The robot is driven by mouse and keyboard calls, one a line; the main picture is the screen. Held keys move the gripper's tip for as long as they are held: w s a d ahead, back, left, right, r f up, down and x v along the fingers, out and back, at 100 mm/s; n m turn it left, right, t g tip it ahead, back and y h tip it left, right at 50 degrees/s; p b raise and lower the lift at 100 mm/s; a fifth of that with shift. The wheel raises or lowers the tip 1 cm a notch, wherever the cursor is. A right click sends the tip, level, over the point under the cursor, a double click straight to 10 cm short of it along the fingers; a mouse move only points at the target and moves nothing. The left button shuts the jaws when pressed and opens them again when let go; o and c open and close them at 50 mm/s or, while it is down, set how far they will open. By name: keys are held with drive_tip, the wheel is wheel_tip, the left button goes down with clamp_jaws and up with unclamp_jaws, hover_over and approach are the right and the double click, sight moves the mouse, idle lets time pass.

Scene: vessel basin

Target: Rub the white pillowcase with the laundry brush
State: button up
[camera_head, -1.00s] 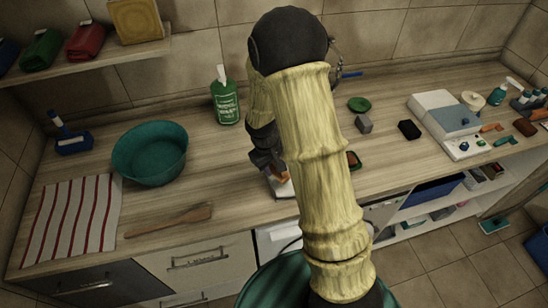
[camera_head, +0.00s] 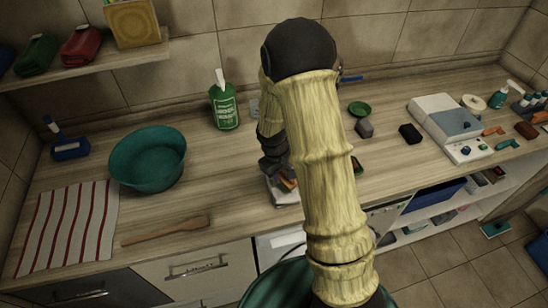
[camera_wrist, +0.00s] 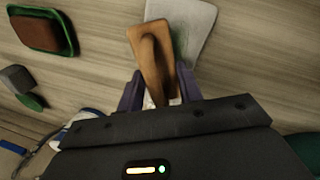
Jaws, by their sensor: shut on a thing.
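My gripper (camera_wrist: 160,94) is shut on the wooden laundry brush (camera_wrist: 151,52), whose brown back and handle show between the dark fingers. The white pillowcase (camera_wrist: 200,22) lies on the counter under and beside the brush in the wrist view. In the head view, my gripper (camera_head: 276,170) is low over the counter. A small part of the brush (camera_head: 288,184) and the pale edge of the pillowcase (camera_head: 284,196) show beside my arm. The brush's underside is hidden, so I cannot tell whether it touches the cloth.
A green bottle (camera_head: 223,107) stands behind. A green dish with a brown block (camera_wrist: 42,32) and a grey block (camera_wrist: 16,79) lie near my gripper.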

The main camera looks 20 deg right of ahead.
drive_tip(key=shift+w+a, duration=0.2)
drive_tip(key=shift+a, duration=1.1)
drive_tip(key=shift+a+f, duration=0.1)
drive_tip(key=shift+a, duration=0.1)
drive_tip(key=shift+w+d+r, duration=0.2)
drive_tip(key=shift+d, duration=0.5)
drive_tip(key=d, duration=0.2)
drive_tip(key=shift+d+f, duration=0.15)
drive_tip(key=shift+d, duration=0.15)
drive_tip(key=shift+w+d+r+p, duration=0.15)
drive_tip(key=shift+r+p, duration=0.2)
drive_tip(key=shift+p, duration=0.2)
drive_tip(key=shift+w+r+p, duration=0.15)
drive_tip(key=shift+r+p, duration=0.15)
drive_tip(key=shift+r, duration=0.65)
drive_tip(key=shift+s+r+p, duration=0.2)
drive_tip(key=shift+r+p, duration=0.25)
drive_tip(key=shift+r, duration=0.1)
drive_tip(key=shift+s+r+p, duration=0.15)
drive_tip(key=shift+r+p, duration=0.3)
drive_tip(key=shift+r, duration=0.1)
wheel_tip(320, 180, up, 3)
drive_tip(key=p, duration=0.2)
drive_tip(key=shift+r+p, duration=0.15)
drive_tip(key=shift+p, duration=0.15)
drive_tip(key=shift+w, duration=0.15)
